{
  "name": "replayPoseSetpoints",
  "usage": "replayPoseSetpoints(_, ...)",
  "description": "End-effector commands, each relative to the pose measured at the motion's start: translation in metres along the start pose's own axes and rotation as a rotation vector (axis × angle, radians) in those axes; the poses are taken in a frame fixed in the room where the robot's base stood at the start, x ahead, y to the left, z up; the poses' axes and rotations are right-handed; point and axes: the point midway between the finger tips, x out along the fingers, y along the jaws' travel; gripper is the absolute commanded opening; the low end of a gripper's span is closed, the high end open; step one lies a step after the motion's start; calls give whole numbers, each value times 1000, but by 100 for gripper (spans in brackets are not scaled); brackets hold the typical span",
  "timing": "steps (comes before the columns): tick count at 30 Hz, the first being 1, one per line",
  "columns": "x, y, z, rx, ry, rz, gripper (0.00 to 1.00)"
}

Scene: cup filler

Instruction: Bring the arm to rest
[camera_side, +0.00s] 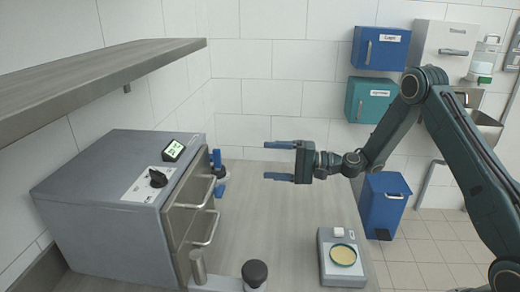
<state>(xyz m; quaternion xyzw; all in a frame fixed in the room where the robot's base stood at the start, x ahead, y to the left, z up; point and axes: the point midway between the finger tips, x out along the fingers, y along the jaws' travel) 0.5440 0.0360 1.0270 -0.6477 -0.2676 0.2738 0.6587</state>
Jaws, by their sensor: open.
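My gripper (280,162) is open and empty. It points left, with its two blue fingers apart, and is held in the air above the grey bench (285,215). The fingers are to the right of the grey machine (115,185) and do not touch it. My dark green arm reaches in from the right side and bends at a high elbow.
The grey machine has a dial, a small display and two front handles. A shelf (80,85) juts in at upper left. Blue (380,48) and teal (370,100) wall boxes hang behind.

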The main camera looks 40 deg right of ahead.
Motion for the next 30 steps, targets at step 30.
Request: replayPoseSetpoints(30,-1,-30,44,-217,-126,155,75)
